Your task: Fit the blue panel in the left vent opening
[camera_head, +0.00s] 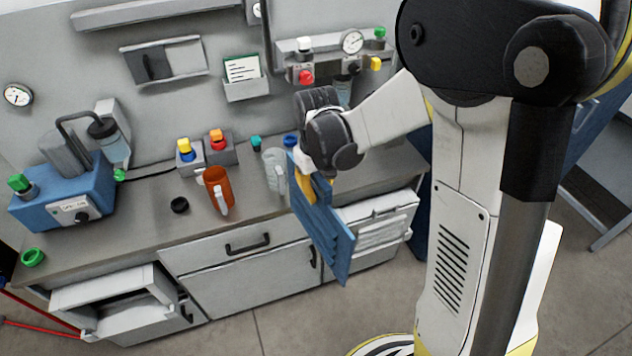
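The blue panel (322,226) is a slatted sheet that hangs tilted below my gripper (307,184), in front of the counter's right part. My gripper appears closed on the panel's upper edge; its yellow finger parts show there, but the far side of the grip is hidden. The left vent opening (112,303) is a pale framed recess low at the counter's left end, and no blue panel is in it. The panel is well to the right of it and apart from it. A second pale vent (378,230) with slats is at the right end, partly covered by the panel.
On the counter (150,213) stand an orange mug (218,190), a clear mug (275,170), a black ring (180,205), a green ring (33,257) and a blue machine (68,200). A drawer handle (247,244) sticks out between the vents. Floor in front is clear.

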